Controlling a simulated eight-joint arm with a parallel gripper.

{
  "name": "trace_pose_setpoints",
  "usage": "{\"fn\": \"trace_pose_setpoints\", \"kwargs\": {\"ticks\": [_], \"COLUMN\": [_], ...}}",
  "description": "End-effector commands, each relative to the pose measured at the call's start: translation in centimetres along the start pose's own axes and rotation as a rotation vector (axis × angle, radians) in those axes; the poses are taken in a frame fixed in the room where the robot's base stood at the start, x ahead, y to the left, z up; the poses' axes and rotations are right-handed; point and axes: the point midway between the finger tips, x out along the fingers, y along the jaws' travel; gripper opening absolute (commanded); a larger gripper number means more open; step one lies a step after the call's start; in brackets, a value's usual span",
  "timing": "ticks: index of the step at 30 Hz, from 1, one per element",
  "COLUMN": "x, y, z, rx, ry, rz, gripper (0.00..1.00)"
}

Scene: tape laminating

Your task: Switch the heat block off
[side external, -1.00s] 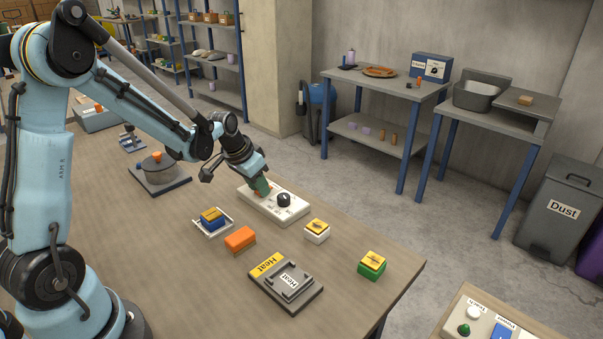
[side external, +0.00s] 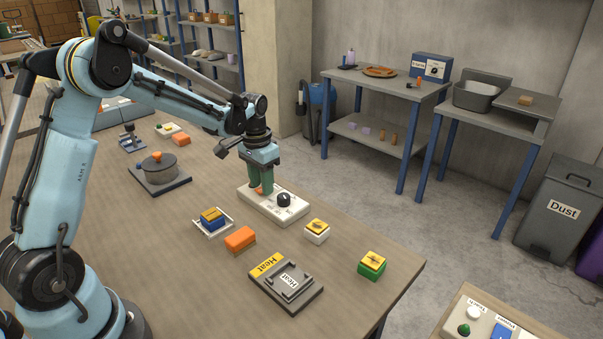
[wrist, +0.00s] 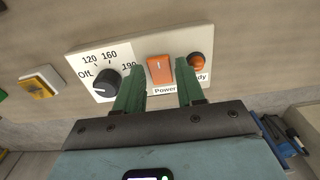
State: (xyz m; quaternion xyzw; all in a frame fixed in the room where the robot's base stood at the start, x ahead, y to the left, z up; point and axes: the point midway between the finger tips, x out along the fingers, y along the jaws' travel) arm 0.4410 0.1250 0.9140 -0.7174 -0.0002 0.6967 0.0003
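In the wrist view, the box (wrist: 130,66) carries a black dial (wrist: 106,80) marked Off, 120, 160 and 190, an orange Power switch (wrist: 160,68) and a round orange lamp (wrist: 196,62) whose label ends in "dy". The dial's exact setting is hard to read. My gripper (side external: 262,190) points down over the box's far left end. Its green fingers (wrist: 157,80) are apart, with the Power switch showing between them. I cannot tell whether they touch the box.
An orange block (side external: 240,239), a white tray with a blue and yellow block (side external: 212,220), a white and yellow block (side external: 317,231) and a green and yellow block (side external: 372,265) lie nearby. A lidded pot (side external: 160,168) stands further left.

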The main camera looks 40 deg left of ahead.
Motion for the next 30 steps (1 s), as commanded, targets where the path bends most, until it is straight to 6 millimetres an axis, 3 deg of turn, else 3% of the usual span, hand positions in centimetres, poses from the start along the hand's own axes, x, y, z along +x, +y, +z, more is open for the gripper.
{"fn": "trace_pose_setpoints", "kwargs": {"ticks": [10, 24, 30], "x": [-1.1, -9.5, -11.6], "y": [0.0, 0.0, 0.0], "z": [0.0, 0.0, 0.0], "rx": [0.0, 0.0, 0.0], "ry": [0.0, 0.0, 0.0], "rz": [0.001, 0.0, 0.0], "gripper": [0.38, 0.38, 0.38]}}
